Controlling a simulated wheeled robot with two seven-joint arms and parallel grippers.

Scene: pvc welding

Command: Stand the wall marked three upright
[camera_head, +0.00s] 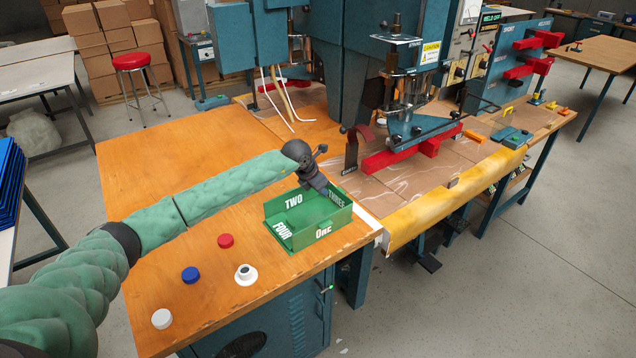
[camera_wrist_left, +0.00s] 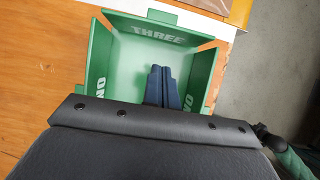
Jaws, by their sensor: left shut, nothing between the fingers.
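A green box with lettered walls sits on the wooden table. The wall marked THREE (camera_head: 337,199) is at its right end and looks raised; I cannot tell whether it is fully upright. In the left wrist view this wall (camera_wrist_left: 160,35) is ahead of the fingers, with its lettering readable. The wall TWO (camera_head: 293,200) stands at the back, the wall ONE (camera_head: 325,232) at the front. The wall FOUR (camera_head: 283,232) at the left end looks low. My left gripper (camera_head: 321,190) is shut and empty, its fingertips (camera_wrist_left: 165,69) over the box interior, apart from THREE's lettering.
Red (camera_head: 225,241), blue (camera_head: 190,274) and white (camera_head: 161,318) caps and a white ring-shaped part (camera_head: 246,274) lie left of the box. A red bar (camera_head: 392,158) and the welding machine stand behind to the right.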

